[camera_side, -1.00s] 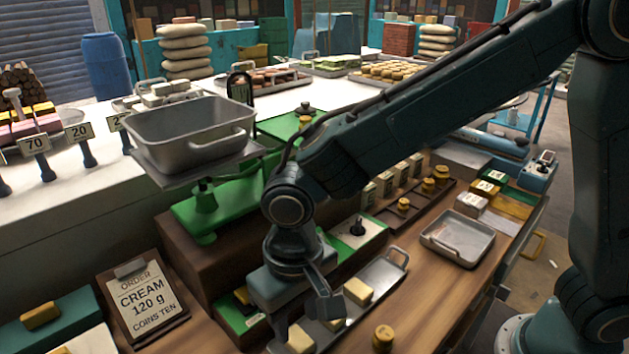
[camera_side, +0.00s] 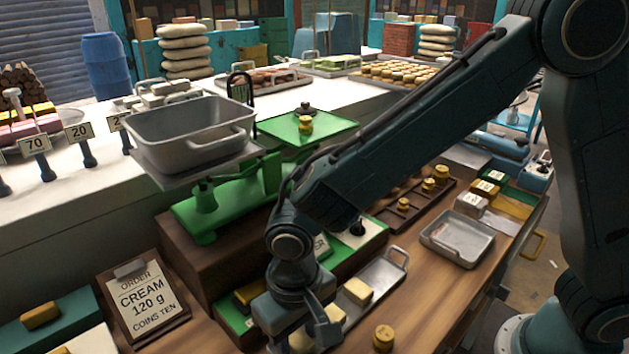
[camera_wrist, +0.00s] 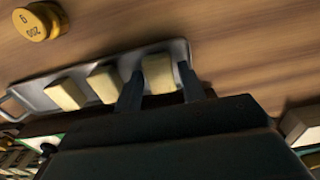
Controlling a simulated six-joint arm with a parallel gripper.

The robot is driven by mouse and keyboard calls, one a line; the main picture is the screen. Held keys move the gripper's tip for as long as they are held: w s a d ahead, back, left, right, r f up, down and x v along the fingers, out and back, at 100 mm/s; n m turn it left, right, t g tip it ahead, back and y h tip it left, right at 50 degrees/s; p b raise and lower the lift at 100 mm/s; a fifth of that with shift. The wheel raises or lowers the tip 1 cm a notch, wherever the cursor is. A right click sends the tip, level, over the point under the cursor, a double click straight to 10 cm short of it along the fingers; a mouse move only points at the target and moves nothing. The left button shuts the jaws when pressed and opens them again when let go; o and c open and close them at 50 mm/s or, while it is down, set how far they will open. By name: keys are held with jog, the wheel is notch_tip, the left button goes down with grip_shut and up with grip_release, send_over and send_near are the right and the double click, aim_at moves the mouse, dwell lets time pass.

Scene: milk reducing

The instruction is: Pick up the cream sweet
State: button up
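Three pale cream sweets lie in a row on a long metal tray (camera_side: 385,270). The far sweet (camera_side: 358,291) and the middle sweet (camera_side: 333,314) show in the side view. The near one is mostly hidden behind my gripper there. In the wrist view, my gripper (camera_wrist: 160,88) is open, with its two dark fingers on either side of the sweet (camera_wrist: 157,72) at the right end of the row. A gap shows beside at least the right finger. The other two sweets (camera_wrist: 103,83) (camera_wrist: 66,94) lie left of the fingers.
A brass weight (camera_side: 383,338) stands on the wooden counter beside the tray. A green scale (camera_side: 225,205) holds a grey pan (camera_side: 190,135) behind my wrist. The order card (camera_side: 143,300) reads cream 120 g.

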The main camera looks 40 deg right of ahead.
aim_at(298, 337)
jog(key=c, duration=0.7)
jog(key=shift+c, duration=0.2)
jog(key=shift+r, duration=0.15)
notch_tip(298, 337, up, 20)
dwell(0.7)
